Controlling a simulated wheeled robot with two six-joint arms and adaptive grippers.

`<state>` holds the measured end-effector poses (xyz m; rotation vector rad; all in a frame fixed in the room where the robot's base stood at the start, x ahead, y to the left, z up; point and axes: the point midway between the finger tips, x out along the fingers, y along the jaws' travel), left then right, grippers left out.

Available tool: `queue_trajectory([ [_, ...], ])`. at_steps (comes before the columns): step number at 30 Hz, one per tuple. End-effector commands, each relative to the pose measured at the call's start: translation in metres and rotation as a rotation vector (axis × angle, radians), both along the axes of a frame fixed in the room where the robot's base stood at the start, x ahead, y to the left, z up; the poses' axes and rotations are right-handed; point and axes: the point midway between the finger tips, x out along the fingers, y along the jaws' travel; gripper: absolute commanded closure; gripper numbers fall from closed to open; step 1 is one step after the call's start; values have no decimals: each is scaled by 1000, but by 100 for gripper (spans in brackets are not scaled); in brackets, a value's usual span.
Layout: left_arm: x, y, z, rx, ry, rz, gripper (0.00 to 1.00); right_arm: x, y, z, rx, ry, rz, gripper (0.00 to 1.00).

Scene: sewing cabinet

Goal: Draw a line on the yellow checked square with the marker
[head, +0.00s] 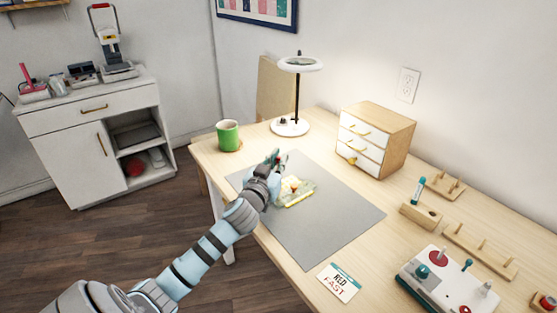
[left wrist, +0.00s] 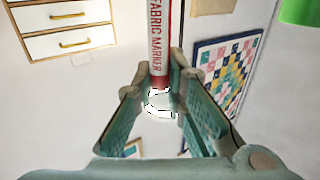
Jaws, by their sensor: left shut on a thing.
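The yellow checked square (head: 302,198) lies on the grey mat (head: 335,225) in the head view. Its left part is partly hidden by my left gripper (head: 275,163). In the left wrist view, my left gripper (left wrist: 160,88) is shut on the marker (left wrist: 158,40), a white and red pen lettered "FABRIC MARKER". The marker stands between the two fingers, and its upper end runs out of the picture. A small orange-red spot shows over the square in the head view; I cannot tell whether it is the marker's tip. My right gripper is not in view.
A green mug (head: 228,135) and a ring lamp (head: 290,127) stand behind the mat. A small drawer box (head: 377,140) is at the back. A "RED FAST" card (head: 339,283), pegged wooden racks (head: 480,250) and a white device (head: 445,285) lie to the right.

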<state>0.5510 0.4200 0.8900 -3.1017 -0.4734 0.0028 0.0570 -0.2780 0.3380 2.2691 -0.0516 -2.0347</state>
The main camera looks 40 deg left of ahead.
Motion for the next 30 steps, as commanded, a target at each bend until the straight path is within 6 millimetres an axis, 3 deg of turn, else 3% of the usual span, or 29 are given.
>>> queue_trajectory([
  [10, 0, 0, 3, 0, 0, 0, 100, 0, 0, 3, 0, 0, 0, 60],
  [24, 0, 0, 45, 0, -1, 0, 100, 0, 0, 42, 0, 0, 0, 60],
  [30, 0, 0, 46, 0, 0, 0, 100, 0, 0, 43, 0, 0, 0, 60],
])
